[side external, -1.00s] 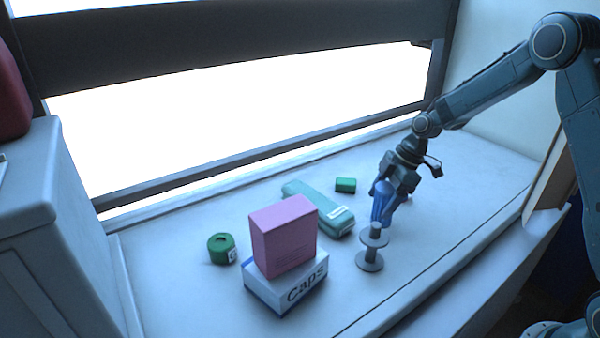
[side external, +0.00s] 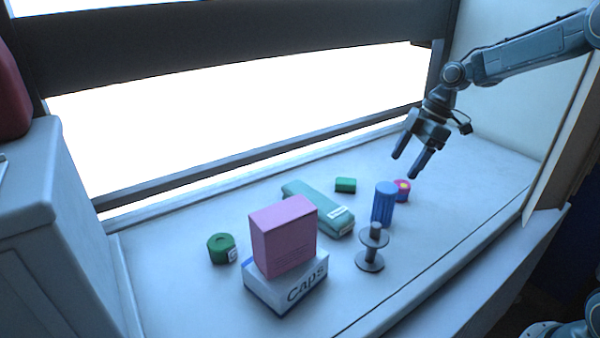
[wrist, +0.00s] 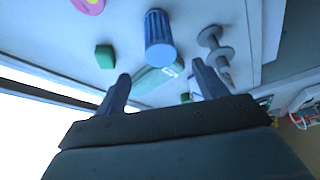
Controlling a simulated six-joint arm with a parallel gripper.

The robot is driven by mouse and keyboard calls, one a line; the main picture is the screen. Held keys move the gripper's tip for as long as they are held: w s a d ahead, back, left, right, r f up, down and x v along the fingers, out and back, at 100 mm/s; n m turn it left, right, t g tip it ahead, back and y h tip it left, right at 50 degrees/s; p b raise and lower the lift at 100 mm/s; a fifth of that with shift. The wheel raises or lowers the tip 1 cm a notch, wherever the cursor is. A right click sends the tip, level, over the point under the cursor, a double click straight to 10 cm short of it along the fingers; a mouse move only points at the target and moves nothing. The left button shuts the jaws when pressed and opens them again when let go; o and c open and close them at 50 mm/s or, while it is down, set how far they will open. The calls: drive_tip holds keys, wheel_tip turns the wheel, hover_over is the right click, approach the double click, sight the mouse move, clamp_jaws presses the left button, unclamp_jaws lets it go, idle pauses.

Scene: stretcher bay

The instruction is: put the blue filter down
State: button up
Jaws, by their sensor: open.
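The blue filter (side external: 384,203) is a ribbed blue cylinder standing upright on the white bench top, just behind the grey spool-shaped stand in the side view. It also shows in the wrist view (wrist: 158,38), beyond the fingertips. My gripper (side external: 408,165) is open and empty, raised above and behind the filter, with its fingers pointing down and clear of it. In the wrist view the two fingers (wrist: 162,78) are spread wide with nothing between them.
The grey spool stand (side external: 371,250) is close in front of the filter. A pink and red roll (side external: 402,188) lies behind it. A green block (side external: 345,185), a teal case (side external: 318,208), a pink box (side external: 283,236) on a Caps box (side external: 288,292) and a green roll (side external: 221,248) are leftward.

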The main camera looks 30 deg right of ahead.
idle(0.6)
drive_tip(key=s+a+r+m+t+h, duration=0.1)
drive_tip(key=s+a+r+m+h, duration=0.1)
drive_tip(key=s+a+r+m, duration=0.7)
drive_tip(key=s+m+t+h, duration=0.2)
drive_tip(key=s+m, duration=0.1)
drive_tip(key=s, duration=1.5)
drive_tip(key=shift+s+a+r+m+t, duration=0.25)
drive_tip(key=shift+r+m+t, duration=0.05)
drive_tip(key=shift+m, duration=0.1)
